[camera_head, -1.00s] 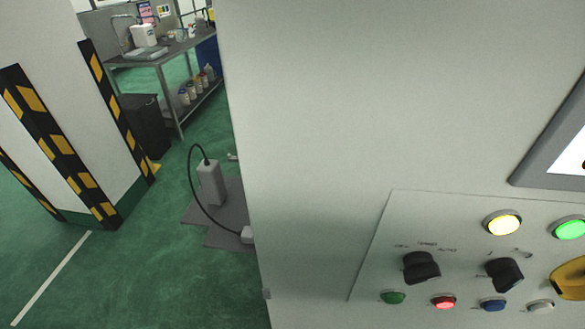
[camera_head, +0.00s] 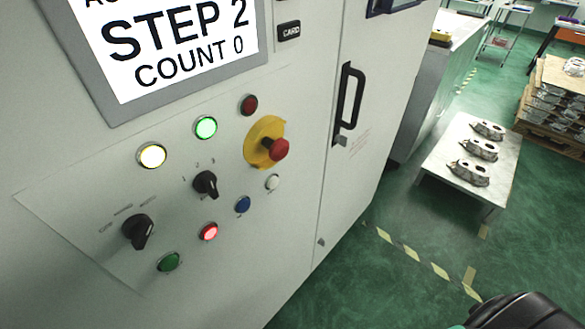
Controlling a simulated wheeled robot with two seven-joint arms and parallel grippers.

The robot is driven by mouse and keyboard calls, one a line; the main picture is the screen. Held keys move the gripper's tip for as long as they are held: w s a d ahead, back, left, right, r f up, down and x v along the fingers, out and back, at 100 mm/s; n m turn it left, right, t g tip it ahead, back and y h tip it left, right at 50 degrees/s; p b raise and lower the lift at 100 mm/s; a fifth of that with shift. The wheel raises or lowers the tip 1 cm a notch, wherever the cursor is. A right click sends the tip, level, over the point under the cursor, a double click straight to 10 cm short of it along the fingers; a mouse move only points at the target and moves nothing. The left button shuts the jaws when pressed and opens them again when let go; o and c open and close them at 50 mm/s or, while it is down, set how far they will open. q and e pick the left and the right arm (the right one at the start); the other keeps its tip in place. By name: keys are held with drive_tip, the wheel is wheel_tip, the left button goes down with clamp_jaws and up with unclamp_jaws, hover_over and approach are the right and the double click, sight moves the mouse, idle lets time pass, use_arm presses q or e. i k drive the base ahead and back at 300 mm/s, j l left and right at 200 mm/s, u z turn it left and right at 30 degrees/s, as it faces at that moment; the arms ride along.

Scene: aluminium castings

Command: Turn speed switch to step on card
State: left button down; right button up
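A black rotary switch (camera_head: 206,184) with small figures, seemingly 1, 2 and 3, above it sits mid-panel; I cannot tell surely which figure it points at. A second black rotary switch (camera_head: 138,231) with small word labels is lower left. The screen (camera_head: 180,45) above reads "STEP 2" and "COUNT 0", its top line cut off. A small black plate marked "CARD" (camera_head: 289,32) is right of the screen; no card with a step on it shows. Neither gripper is in view; only a dark rounded part of me shows at the bottom right.
The panel has lit yellow (camera_head: 152,155), green (camera_head: 206,127) and red (camera_head: 208,231) lamps or buttons and a red emergency button (camera_head: 278,149) on yellow. A door handle (camera_head: 349,105) sticks out. Right, a low table (camera_head: 437,165) holds castings; green floor is open before it.

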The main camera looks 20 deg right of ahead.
sight(205, 182)
drive_tip(key=l+z, duration=0.15)
drive_tip(key=l, duration=0.35)
drive_tip(key=i+l+z, duration=0.2)
drive_tip(key=l, duration=0.25)
drive_tip(key=l+z, duration=0.15)
drive_tip(key=l, duration=0.35)
